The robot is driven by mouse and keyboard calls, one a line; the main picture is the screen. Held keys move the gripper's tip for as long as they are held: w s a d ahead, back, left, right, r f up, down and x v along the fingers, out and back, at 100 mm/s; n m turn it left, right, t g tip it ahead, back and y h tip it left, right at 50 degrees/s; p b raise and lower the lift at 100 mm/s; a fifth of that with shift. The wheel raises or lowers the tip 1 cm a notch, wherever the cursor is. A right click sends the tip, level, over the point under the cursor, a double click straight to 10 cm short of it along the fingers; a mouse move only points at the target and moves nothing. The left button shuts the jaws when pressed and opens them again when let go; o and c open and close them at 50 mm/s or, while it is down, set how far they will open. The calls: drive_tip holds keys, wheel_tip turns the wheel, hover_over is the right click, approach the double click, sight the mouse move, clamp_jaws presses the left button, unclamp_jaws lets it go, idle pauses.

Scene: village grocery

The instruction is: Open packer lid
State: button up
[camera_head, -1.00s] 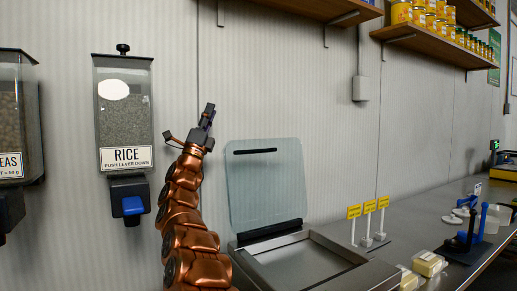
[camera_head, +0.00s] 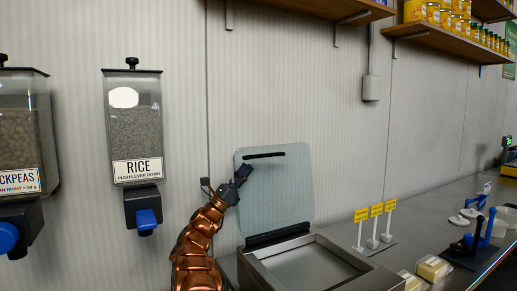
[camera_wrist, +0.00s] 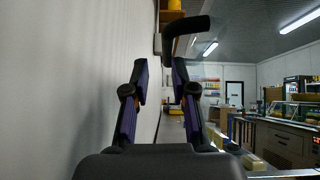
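The packer (camera_head: 252,272) stands on the counter with a flat metal top plate. Its clear lid (camera_head: 285,190) is raised, standing nearly upright at the packer's back edge along a black hinge bar. A black handle (camera_head: 264,155) is near the lid's top; it also shows in the wrist view as a dark bent bar (camera_wrist: 186,32) beyond the fingers. My gripper (camera_head: 243,174) is at the lid's left edge, below the handle. In the wrist view its two fingers (camera_wrist: 160,78) are apart with nothing between them. I cannot tell whether it touches the lid.
A rice dispenser (camera_head: 135,130) and a chickpeas dispenser (camera_head: 18,145) hang on the wall at left. Yellow signs (camera_head: 376,211) stand right of the packer. Wrapped packs (camera_head: 433,268) and a blue-handled device (camera_head: 480,235) are further right. A shelf (camera_head: 440,28) with cans is above.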

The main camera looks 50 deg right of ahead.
sight(262, 155)
drive_tip(key=shift+s+d+f+m+g+y+p, duration=0.1)
drive_tip(key=shift+s+d+m+g+y+p, duration=0.35)
drive_tip(key=shift+m+g, duration=0.5)
drive_tip(key=shift+p+x, duration=1.15)
drive_tip(key=shift+x, duration=2.65)
drive_tip(key=shift+f, duration=0.1)
clamp_jaws()
